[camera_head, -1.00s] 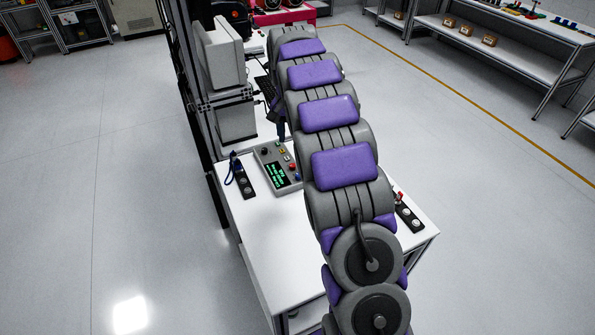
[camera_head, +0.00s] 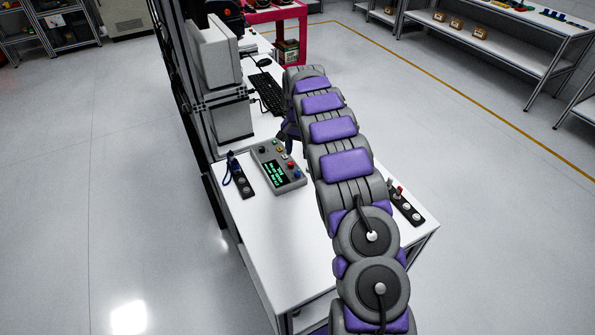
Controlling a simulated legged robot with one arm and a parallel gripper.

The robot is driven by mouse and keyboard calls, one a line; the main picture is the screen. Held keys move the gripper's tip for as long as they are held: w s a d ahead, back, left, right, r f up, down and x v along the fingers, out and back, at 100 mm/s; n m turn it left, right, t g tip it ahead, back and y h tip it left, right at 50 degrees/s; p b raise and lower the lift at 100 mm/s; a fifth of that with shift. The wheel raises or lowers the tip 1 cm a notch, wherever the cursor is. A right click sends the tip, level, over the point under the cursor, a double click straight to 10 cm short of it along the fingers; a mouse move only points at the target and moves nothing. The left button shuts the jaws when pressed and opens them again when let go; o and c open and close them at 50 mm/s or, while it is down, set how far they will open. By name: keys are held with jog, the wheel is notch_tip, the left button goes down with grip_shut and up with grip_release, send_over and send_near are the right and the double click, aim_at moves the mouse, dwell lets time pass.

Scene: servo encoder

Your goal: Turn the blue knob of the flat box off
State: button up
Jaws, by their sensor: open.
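The flat grey box (camera_head: 286,183) lies on the white table, left of my arm. It has a dark screen with green text, and a black knob, yellow and red buttons on its top. A small blue knob (camera_head: 299,173) shows faintly near its right edge, below the red one. My gripper (camera_head: 289,136) shows as a small dark purple shape just beyond the box's upper right corner, beside my arm. It is open and apart from the blue knob. My arm hides part of the gripper, so its fingertips are hard to make out.
A black strip with round buttons and a blue cable (camera_head: 240,180) lies left of the box. Another strip with a red switch (camera_head: 406,204) lies right of my arm. A keyboard (camera_head: 267,94) and monitor (camera_head: 212,57) stand behind. The table's front (camera_head: 290,250) is clear.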

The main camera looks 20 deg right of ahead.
aim_at(298, 172)
notch_tip(298, 172, down, 10)
jog(key=shift+a+r+b, duration=0.1)
jog(key=shift+r+b, duration=0.1)
jog(key=shift+b, duration=0.5)
grip_shut()
